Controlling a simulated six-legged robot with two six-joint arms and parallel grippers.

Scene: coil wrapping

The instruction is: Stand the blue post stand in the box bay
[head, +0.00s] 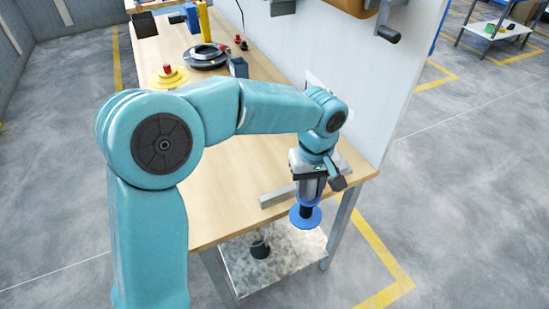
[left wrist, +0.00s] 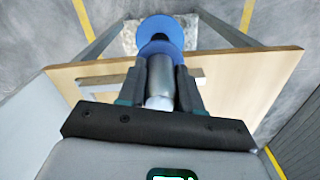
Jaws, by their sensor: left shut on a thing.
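The blue post stand (head: 307,218) hangs below my left gripper (head: 309,187), its round blue flanges down and a dark section between them. In the left wrist view the fingers of my left gripper (left wrist: 160,92) are shut on its pale grey post, and the blue stand (left wrist: 158,28) points away from the camera. It is near the front edge of the workbench and appears to overhang that edge. A grey L-shaped strip (head: 274,198) lies on the bench beside the gripper; I cannot tell whether it bounds the box bay. My right gripper is not in view.
The wooden bench top (head: 215,205) is clear near the front. At its far end are a yellow base with a red knob (head: 168,75), a dark round stand (head: 207,56) and blue and yellow blocks. A white panel (head: 375,80) runs along the right side. A lower shelf (head: 285,260) holds a dark object (head: 260,249).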

